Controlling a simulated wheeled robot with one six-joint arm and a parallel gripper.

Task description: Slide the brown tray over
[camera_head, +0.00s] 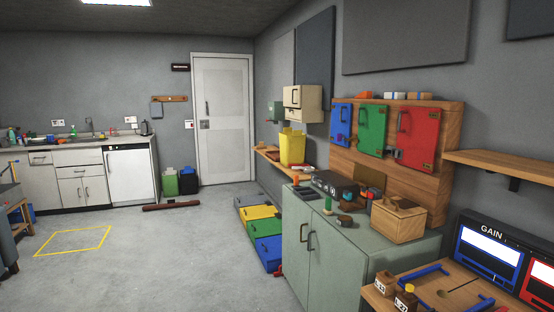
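No plainly separate brown tray can be made out. The closest match is a flat light-brown wooden board (462,296) with blue rails at the lower right, partly cut off by the frame's bottom edge. It has a small dark hole and a thin line on its top. A low dark-brown bar (171,206) lies on the floor near the far wall. My gripper is not in view.
A grey-green cabinet (325,252) carries a wooden box (398,218) and several small items. Coloured drawers (262,232) stand low beyond. The middle floor is clear.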

